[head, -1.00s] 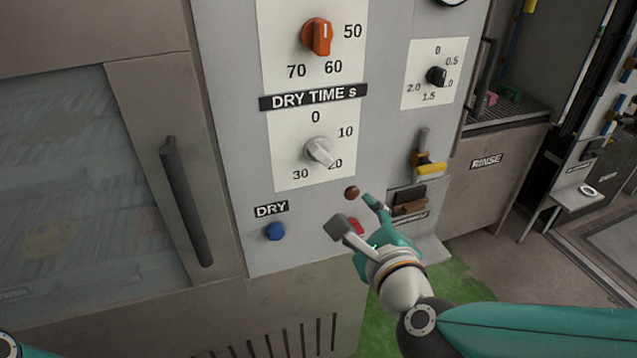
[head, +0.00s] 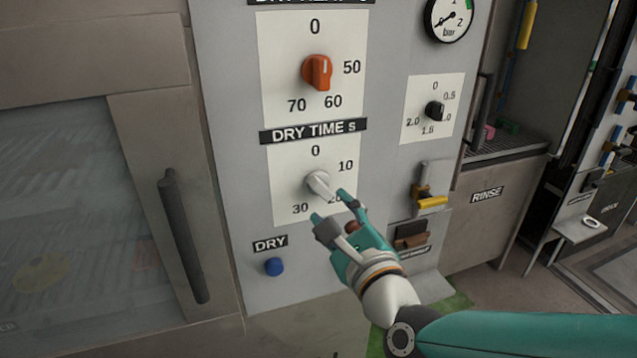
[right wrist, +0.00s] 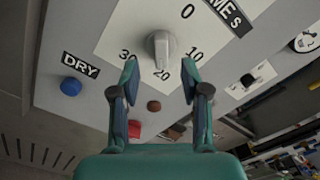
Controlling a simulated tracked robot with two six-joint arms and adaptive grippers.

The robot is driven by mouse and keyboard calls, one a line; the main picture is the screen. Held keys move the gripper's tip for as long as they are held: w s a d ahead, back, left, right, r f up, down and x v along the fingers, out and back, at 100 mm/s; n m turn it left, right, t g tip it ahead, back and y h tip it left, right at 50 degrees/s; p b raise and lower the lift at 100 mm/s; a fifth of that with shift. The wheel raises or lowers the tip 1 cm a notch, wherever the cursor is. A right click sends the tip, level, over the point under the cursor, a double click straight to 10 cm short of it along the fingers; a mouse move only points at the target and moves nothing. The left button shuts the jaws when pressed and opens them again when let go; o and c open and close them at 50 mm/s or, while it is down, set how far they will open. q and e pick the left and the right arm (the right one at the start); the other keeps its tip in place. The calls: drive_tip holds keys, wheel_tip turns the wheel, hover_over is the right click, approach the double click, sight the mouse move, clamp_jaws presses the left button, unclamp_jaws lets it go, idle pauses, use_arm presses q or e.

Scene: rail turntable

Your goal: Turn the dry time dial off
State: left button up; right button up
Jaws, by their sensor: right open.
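The dry time dial (head: 318,183) is a pale grey knob on a white plate marked 0, 10, 20 and 30, below the "DRY TIME s" label. It also shows in the right wrist view (right wrist: 160,46), its ridge toward the 20. My right gripper (head: 331,206) is open just below and in front of the dial, and it covers part of the 20. In the right wrist view the two fingertips (right wrist: 159,66) are spread to either side below the knob, with nothing between them. I cannot tell the remaining depth to the knob. My left gripper is out of view.
An orange dial (head: 317,72) sits above, a small black dial (head: 435,111) to the right. A blue DRY button (head: 273,267) is lower left. A yellow-handled lever (head: 430,201) and a brown knob (right wrist: 153,106) are close by. A door handle (head: 183,237) stands out at left.

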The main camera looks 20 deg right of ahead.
sight(319, 190)
drive_tip(key=w+p, duration=0.1)
drive_tip(key=w, duration=0.6)
drive_tip(key=shift+w+a, duration=0.15)
drive_tip(key=shift+w, duration=0.15)
drive_tip(key=shift+c, duration=0.4)
clamp_jaws()
